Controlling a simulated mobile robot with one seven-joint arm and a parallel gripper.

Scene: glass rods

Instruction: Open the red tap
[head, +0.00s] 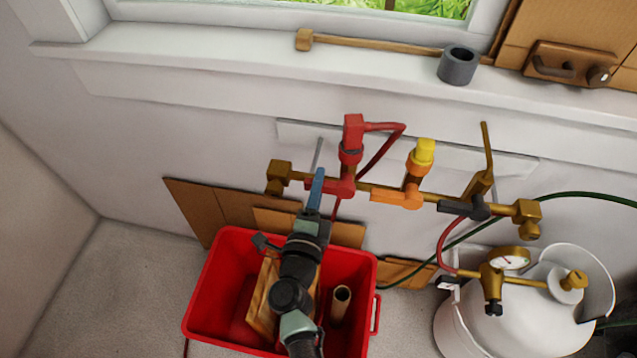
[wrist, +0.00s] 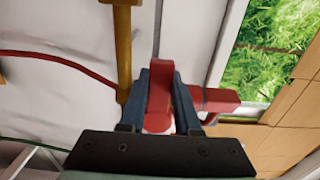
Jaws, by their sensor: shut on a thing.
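The red tap (head: 352,134) stands at the left part of a brass pipe (head: 380,191) along the wall, with a red hose curving off its top. Its red lever (head: 343,188) lies roughly along the pipe in the head view. My gripper (head: 318,178), with blue fingers, reaches the lever from the front and left. In the wrist view, my gripper (wrist: 162,74) is shut on the red lever (wrist: 160,88), with one finger on each side. The fingers hide part of the lever.
An orange tap with a yellow top (head: 422,158) and a dark-handled brass tap (head: 466,207) are further right on the pipe. A red crate (head: 208,280) stands below my arm. A white gas cylinder (head: 480,325) with a gauge is at lower right.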

